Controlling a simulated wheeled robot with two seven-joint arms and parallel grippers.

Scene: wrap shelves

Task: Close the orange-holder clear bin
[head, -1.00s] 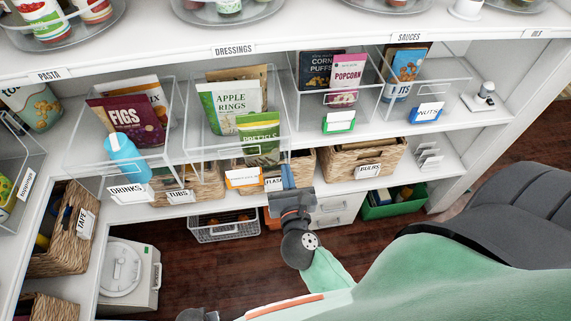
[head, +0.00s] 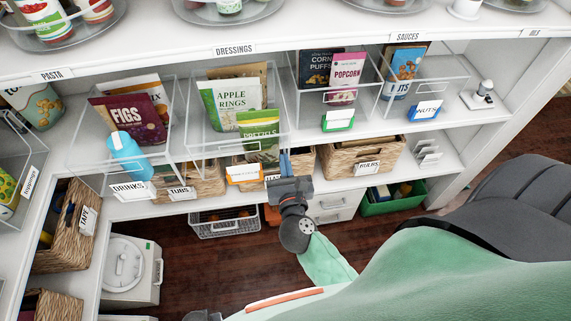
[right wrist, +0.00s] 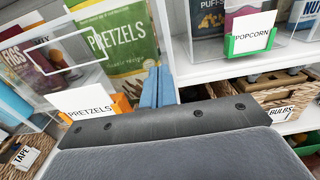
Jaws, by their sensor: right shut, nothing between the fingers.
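The clear bin (head: 222,147) with the orange label holder (head: 243,174) holds APPLE RINGS (head: 229,102) and PRETZELS (head: 258,136) pouches. It sticks out past the front edge of the middle shelf, further than the popcorn bin to its right. In the right wrist view the orange holder (right wrist: 121,104) carries a PRETZELS label. My right gripper (head: 286,162) is shut and empty, at the bin's front right corner. Its blue fingers (right wrist: 158,87) stand just right of the pretzels pouch in the right wrist view; I cannot tell whether they touch the bin.
A clear bin with FIGS (head: 138,117) and a blue-lidded bottle (head: 127,155) also sticks out, to the left. The popcorn bin with a green holder (head: 338,120) sits further back to the right. Wicker baskets (head: 361,158) stand on the shelf below.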

